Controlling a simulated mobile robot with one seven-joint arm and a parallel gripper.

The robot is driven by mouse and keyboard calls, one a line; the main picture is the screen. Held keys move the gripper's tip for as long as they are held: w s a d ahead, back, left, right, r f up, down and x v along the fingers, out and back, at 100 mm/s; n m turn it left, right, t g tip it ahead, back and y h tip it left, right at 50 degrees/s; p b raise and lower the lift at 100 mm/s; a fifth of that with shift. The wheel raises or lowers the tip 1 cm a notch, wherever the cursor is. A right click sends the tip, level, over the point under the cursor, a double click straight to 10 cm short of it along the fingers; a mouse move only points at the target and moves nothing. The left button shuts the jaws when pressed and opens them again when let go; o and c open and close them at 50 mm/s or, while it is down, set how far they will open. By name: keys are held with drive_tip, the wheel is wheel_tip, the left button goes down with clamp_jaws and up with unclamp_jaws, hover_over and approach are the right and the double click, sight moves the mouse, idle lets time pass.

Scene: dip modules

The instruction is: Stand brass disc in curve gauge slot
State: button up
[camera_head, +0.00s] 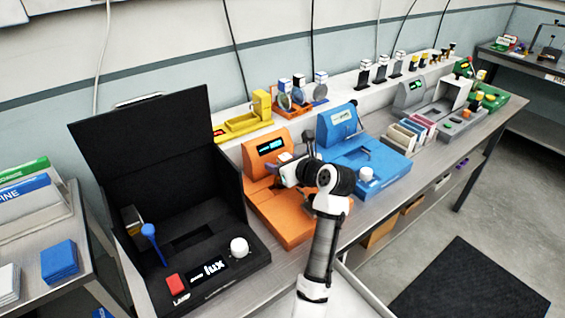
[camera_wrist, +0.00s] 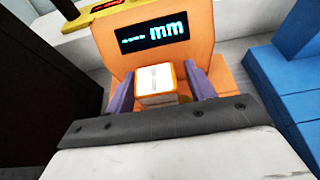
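The orange gauge (camera_head: 266,152) has a lit display reading dashes and "mm", clear in the wrist view (camera_wrist: 152,38). My gripper (camera_head: 277,170) is over its front part. In the wrist view, the purple fingers of my gripper (camera_wrist: 160,88) close on both sides of a small white-topped block (camera_wrist: 155,78) with orange edges, in front of the display. The block looks like the white handle blocks on the discs in the rack.
A black open-lidded lux box (camera_head: 215,272) stands left of the gauge, and a blue device (camera_head: 375,160) stands close on its right. Behind are a yellow device (camera_head: 240,122) and a rack with several white-topped discs (camera_head: 298,98). A white knob (camera_head: 239,247) is on the box.

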drive_tip(key=shift+r, duration=0.1)
drive_tip(key=b+v, duration=0.2)
drive_tip(key=v, duration=1)
idle(0.4)
